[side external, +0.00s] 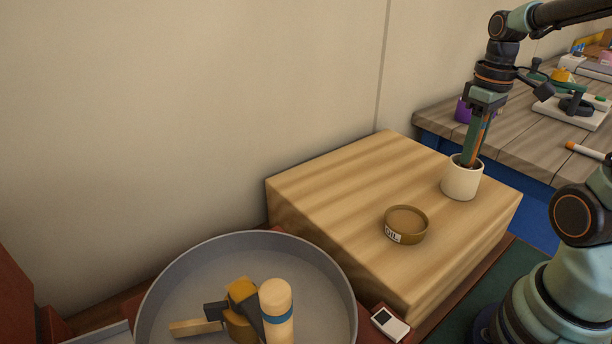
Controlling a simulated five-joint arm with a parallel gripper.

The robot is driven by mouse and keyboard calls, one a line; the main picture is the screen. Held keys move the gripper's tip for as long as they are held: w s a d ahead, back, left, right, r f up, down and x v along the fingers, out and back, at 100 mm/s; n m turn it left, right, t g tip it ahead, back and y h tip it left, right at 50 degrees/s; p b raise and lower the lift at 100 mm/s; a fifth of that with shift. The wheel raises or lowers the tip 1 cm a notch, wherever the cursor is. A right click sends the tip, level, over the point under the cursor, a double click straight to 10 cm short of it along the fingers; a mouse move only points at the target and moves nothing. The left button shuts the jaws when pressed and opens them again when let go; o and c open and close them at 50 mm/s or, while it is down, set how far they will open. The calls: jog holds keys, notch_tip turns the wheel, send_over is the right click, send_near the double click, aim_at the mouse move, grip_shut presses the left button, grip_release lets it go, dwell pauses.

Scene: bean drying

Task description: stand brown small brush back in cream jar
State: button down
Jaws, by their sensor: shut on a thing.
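The cream jar (461,184) stands upright near the right corner of the wooden block. My gripper (469,162) points down into the jar's mouth, with its fingertips at or just inside the rim. It is shut on the brown small brush (484,133), which shows as a narrow orange-brown strip along the fingers. The brush is roughly upright, and its lower end is hidden by the fingers and the jar wall. I cannot tell whether it touches the jar's bottom.
The wooden block (350,190) also carries a round brown dish labelled OIL (406,224). A large grey round pan (180,275) holds several wooden items at the front. A small white device (390,323) lies beside the block. A cluttered plank table (520,150) stands behind right.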

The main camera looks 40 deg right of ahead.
jog(key=shift+f, duration=0.2)
jog(key=c, duration=0.5)
grip_release()
jog(key=shift+c, duration=0.2)
notch_tip(320, 180, up, 12)
jog(key=shift+r, duration=0.1)
